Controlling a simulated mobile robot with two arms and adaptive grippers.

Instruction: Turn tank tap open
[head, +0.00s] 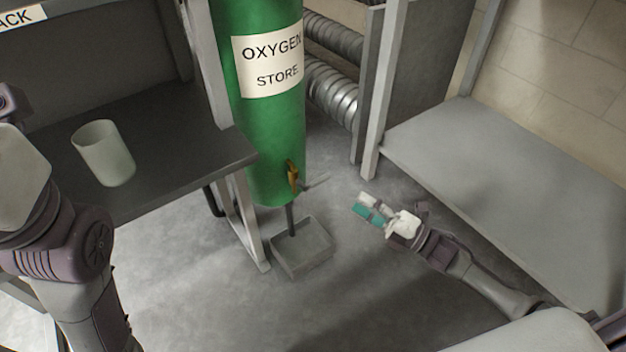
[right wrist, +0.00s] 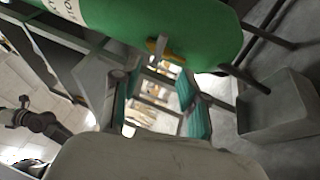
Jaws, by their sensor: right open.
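The green tank (head: 262,130), labelled "OXYGEN STORE", stands upright in the middle of the head view. Its brass tap (head: 293,176) is low on its right side, with a thin grey lever pointing right. In the right wrist view the tap (right wrist: 152,46) shows on the green tank (right wrist: 200,28), beyond the fingertips. My right gripper (head: 365,206) is open and empty, to the right of the tap and apart from it. Its teal-padded fingers (right wrist: 160,90) are spread in the wrist view. My left arm shows at the left, but its gripper is not in view.
A grey open box (head: 302,262) sits on the floor under the tank's pipe. A dark table (head: 170,150) with a pale cup (head: 104,153) is on the left. A grey bench (head: 500,180) is on the right. Floor between is clear.

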